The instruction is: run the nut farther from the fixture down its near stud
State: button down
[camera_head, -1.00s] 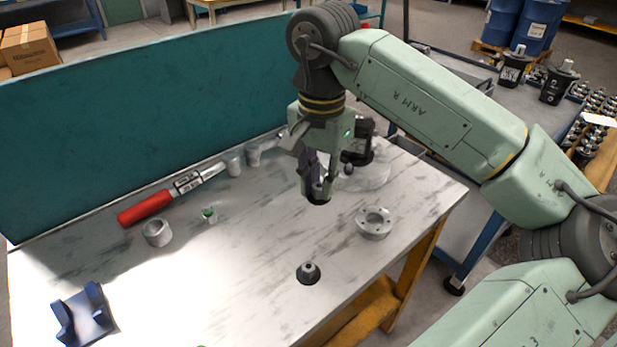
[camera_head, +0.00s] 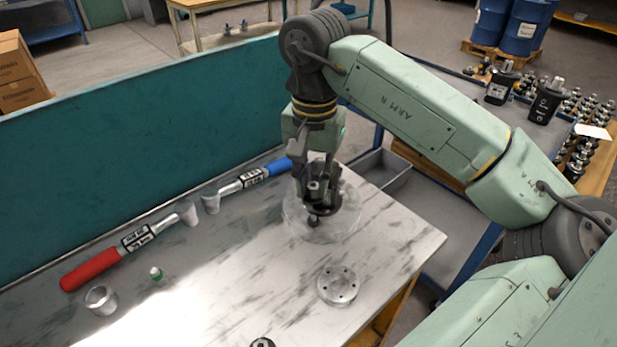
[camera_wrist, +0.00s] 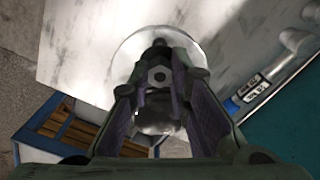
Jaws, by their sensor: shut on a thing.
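My gripper (camera_head: 316,186) is at the back right of the bench, pointing down over a dark motor assembly (camera_head: 322,208). The assembly stands on a pale round base (camera_head: 297,222). In the wrist view, the two fingers of my gripper (camera_wrist: 160,88) stand either side of a small grey nut (camera_wrist: 160,75) with a dark hole, and are shut on it. A dark post (camera_wrist: 159,43) shows just beyond it. The stud under the nut, the thread contact and the second nut cannot be made out, as the fingers and dark parts cover them.
A grey flange with holes (camera_head: 338,285) lies in front of the base. A blue-handled wrench (camera_head: 252,178) and red-handled wrench (camera_head: 125,245) lie along the teal panel (camera_head: 150,160). The bench middle is clear.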

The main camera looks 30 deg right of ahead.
jog(key=shift+d+f, duration=0.1)
jog(key=shift+d, duration=0.05)
jog(key=shift+f+b, duration=1.5)
jog(key=shift+f, duration=1.1)
jog(key=shift+b, duration=0.55)
jog(key=shift+f+b, duration=0.4)
jog(key=shift+b, duration=0.1)
jog(key=shift+f, duration=0.1)
jog(key=shift+f+m+b, duration=0.15)
jog(key=shift+m+b, duration=0.6)
jog(key=shift+m, duration=0.45)
jog(key=m, duration=0.2)
jog(key=shift+m+b, duration=0.3)
jog(key=shift+m, duration=0.1)
jog(key=c, duration=1.7)
grip_release()
